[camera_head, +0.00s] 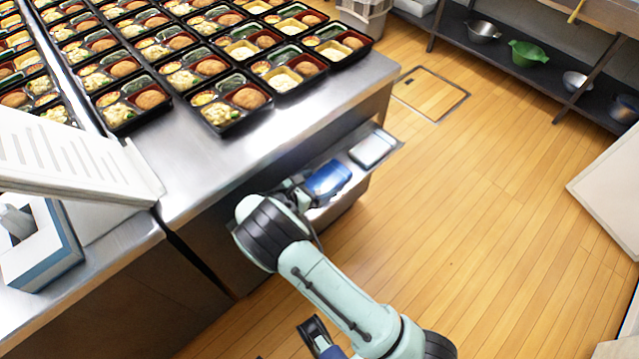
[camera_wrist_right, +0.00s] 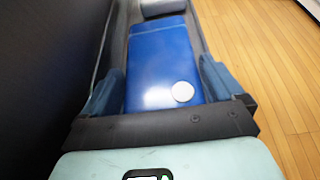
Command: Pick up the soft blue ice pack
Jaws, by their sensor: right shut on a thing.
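The soft blue ice pack (camera_head: 328,180) is in a narrow metal shelf or tray on the side of the steel counter. My right gripper (camera_head: 307,191) reaches it from the near side and is shut on it. In the right wrist view, the blue pack (camera_wrist_right: 160,62) lies between the two blue fingers of the gripper (camera_wrist_right: 160,90); it has a white round spot near its near end. Its underside is hidden, so I cannot tell whether it touches the shelf. A dark and blue piece at the bottom edge of the head view may be my left gripper (camera_head: 318,338); its jaws are unclear.
A pale grey-white box (camera_head: 372,148) sits just beyond the pack on the same shelf (camera_head: 392,141). The steel counter (camera_head: 215,165) carries many filled bento trays. A blue-and-white box (camera_head: 45,262) stands at the left.

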